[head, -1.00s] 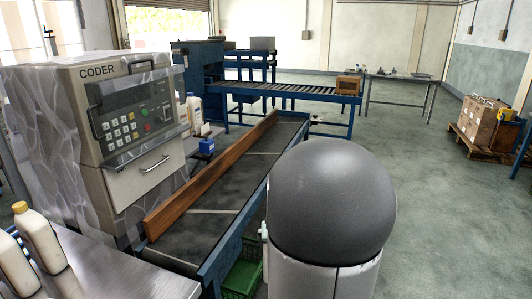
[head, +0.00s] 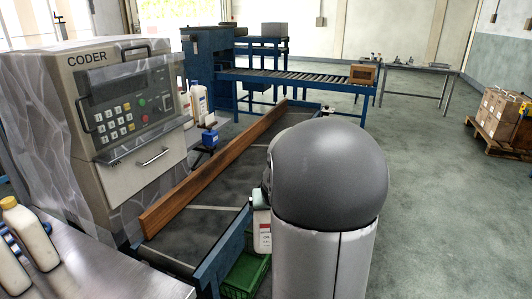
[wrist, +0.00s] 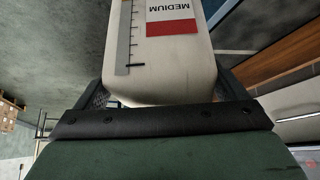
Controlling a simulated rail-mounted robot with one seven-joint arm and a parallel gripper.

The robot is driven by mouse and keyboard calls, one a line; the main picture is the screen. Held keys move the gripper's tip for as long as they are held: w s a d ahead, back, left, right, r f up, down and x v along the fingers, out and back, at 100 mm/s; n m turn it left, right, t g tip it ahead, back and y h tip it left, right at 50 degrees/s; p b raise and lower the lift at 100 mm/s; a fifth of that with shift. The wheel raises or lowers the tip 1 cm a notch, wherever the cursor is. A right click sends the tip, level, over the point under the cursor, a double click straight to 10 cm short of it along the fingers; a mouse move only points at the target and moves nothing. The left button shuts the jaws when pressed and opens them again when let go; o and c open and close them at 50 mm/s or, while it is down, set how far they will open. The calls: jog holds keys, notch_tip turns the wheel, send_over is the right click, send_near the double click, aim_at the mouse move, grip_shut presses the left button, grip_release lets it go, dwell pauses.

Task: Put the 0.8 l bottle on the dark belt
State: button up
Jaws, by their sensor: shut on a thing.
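My gripper (wrist: 160,95) is shut on a pale bottle (wrist: 172,72) with a red-and-white MEDIUM label and a level scale. The fingers lie on both sides of it in the wrist view. In the head view my arm hides the gripper and much of the bottle (head: 262,236), whose labelled lower part shows beside the belt's right edge. Its volume cannot be read. The dark belt (head: 207,219) runs away from me, with a wooden rail (head: 215,168) along its left side. The held bottle appears off the belt surface.
The coder machine (head: 110,130) stands left of the belt. Pale bottles (head: 30,245) stand on a metal table (head: 90,270) at front left. A green crate (head: 245,275) sits low beside the belt. A roller conveyor (head: 300,78) is behind. The visible belt stretch is clear.

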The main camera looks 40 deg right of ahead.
jog(key=w+a+r+n+y+b, duration=0.15)
jog(key=w+a+r, duration=0.25)
jog(key=w+a, duration=0.5)
jog(key=w+a+r+n, duration=0.2)
jog(key=w+a+r, duration=0.4)
jog(key=w, duration=0.5)
jog(key=w+d+f+p, duration=0.1)
jog(key=w+d+f, duration=0.2)
jog(key=w+f, duration=0.2)
jog(key=w+d+f+p, duration=0.2)
jog(key=w+d+f, duration=0.2)
jog(key=f, duration=0.5)
jog(key=shift+w+d+f+t+p, duration=0.2)
jog(key=shift+w+t+p, duration=0.1)
jog(key=shift+w, duration=0.7)
jog(key=shift+f, duration=0.1)
jog(key=o, duration=1.5)
